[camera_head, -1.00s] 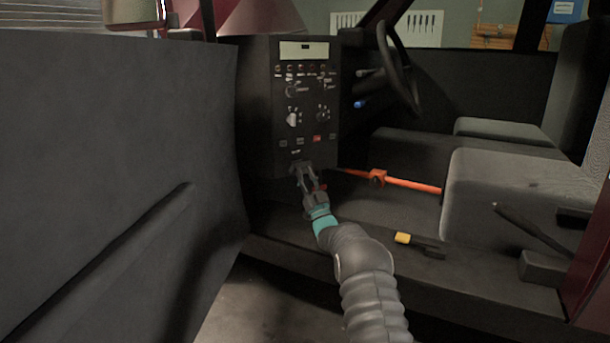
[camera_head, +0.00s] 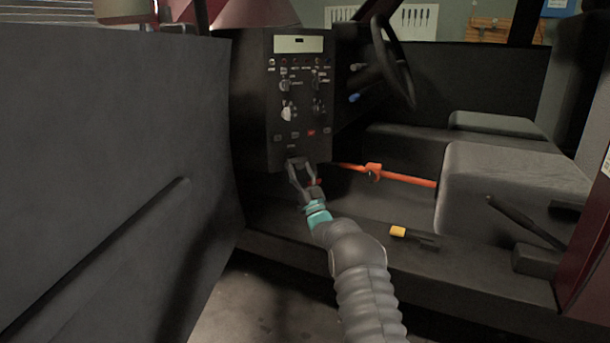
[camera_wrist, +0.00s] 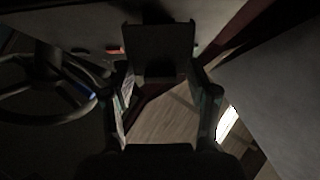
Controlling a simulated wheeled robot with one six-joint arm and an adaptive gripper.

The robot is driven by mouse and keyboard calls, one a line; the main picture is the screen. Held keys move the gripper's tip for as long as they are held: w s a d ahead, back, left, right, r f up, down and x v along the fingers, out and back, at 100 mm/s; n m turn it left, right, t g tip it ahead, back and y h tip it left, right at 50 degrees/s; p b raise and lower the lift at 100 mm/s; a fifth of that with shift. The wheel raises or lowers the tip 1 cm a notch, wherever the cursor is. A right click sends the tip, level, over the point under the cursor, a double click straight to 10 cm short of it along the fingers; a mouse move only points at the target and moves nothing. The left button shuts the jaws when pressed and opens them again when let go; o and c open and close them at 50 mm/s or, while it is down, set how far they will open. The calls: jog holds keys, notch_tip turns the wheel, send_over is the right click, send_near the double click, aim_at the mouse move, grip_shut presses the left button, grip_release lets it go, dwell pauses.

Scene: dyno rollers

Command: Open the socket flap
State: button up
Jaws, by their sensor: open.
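The dark control box (camera_head: 300,92) with knobs, small buttons and a pale display stands in the vehicle. My gripper (camera_head: 299,163) is at the lower edge of its front face, with its two fingers spread and pointing up. In the wrist view my gripper (camera_wrist: 162,82) is open, and a dark, roughly square plate (camera_wrist: 158,38) lies just ahead of and between the fingertips. It may be the socket flap, but it is too dark to be sure. I cannot tell whether the fingers touch it or how far it is open. The socket itself cannot be made out.
A large grey door panel (camera_head: 110,170) fills the left. A steering wheel (camera_head: 392,62), an orange bar (camera_head: 400,178) and a grey seat (camera_head: 505,195) are to the right. A yellow-ended tool (camera_head: 398,231) lies on the sill. Floor is open below.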

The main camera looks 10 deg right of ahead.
jog(key=s+d, duration=0.4)
jog(key=s, duration=0.8)
jog(key=shift+f, duration=0.4)
jog(key=shift+d, duration=0.1)
notch_tip(320, 180, up, 10)
jog(key=m+g+h+p, duration=0.2)
jog(key=g+h+p, duration=0.1)
jog(key=h, duration=0.2)
jog(key=s+a+r+m+g+h+p, duration=0.1)
jog(key=s+r+m+g+h+p, duration=0.15)
jog(key=s+r+g, duration=0.5)
jog(key=s+a+f+g+p, duration=0.1)
jog(key=s+f+g, duration=0.2)
jog(key=s, duration=1.1)
jog(key=s+a+f+g+h+p, duration=0.1)
jog(key=s+f+g+p, duration=0.1)
jog(key=s, duration=1.3)
jog(key=s+a+f+g+p, duration=0.2)
jog(key=s+f+g, duration=0.2)
jog(key=s, duration=1.1)
jog(key=shift+s+f+n+g, duration=0.15)
jog(key=shift+s+n+g, duration=0.1)
jog(key=shift+n+g, duration=0.1)
